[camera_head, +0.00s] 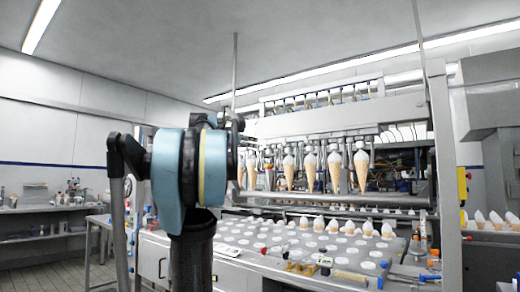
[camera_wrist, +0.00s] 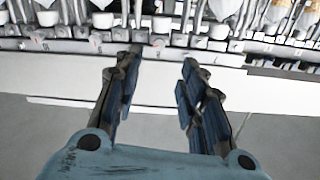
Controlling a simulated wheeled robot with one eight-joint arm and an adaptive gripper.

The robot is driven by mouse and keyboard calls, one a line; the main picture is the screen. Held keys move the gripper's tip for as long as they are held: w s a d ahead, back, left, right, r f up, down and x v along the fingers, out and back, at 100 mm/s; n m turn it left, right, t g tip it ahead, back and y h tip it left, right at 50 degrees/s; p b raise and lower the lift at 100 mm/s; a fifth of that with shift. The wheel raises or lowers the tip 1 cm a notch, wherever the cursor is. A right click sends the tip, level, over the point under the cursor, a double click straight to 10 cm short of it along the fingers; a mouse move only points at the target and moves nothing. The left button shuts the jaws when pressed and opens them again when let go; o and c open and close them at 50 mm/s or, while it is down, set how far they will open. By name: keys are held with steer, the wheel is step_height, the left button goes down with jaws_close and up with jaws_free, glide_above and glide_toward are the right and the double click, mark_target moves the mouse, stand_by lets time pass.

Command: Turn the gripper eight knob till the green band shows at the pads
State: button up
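A row of cone grippers hangs under the machine's rail (camera_head: 395,131) in the head view, several holding wrapped cones (camera_head: 335,172) point down. Which one is gripper eight cannot be told. Its knob and a green band cannot be made out. My gripper (camera_wrist: 163,58) is open and empty in the wrist view, its two dark fingers spread apart. Beyond the fingertips runs a row of small metal fittings and white cups (camera_wrist: 102,20) along a white bar (camera_wrist: 155,75). No contact shows. In the head view my arm hides the gripper.
Below the hanging cones is a perforated tray deck (camera_head: 255,233) with upright cones along its back. A metal post (camera_head: 447,180) stands at right. A workbench (camera_head: 40,232) is at far left, with open floor before it.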

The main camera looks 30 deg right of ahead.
mark_target(264, 145)
steer(key=x, duration=1)
steer(key=shift+w+d, duration=0.1)
steer(key=shift+d, duration=0.25)
steer(key=shift+c, duration=0.2)
jaws_close()
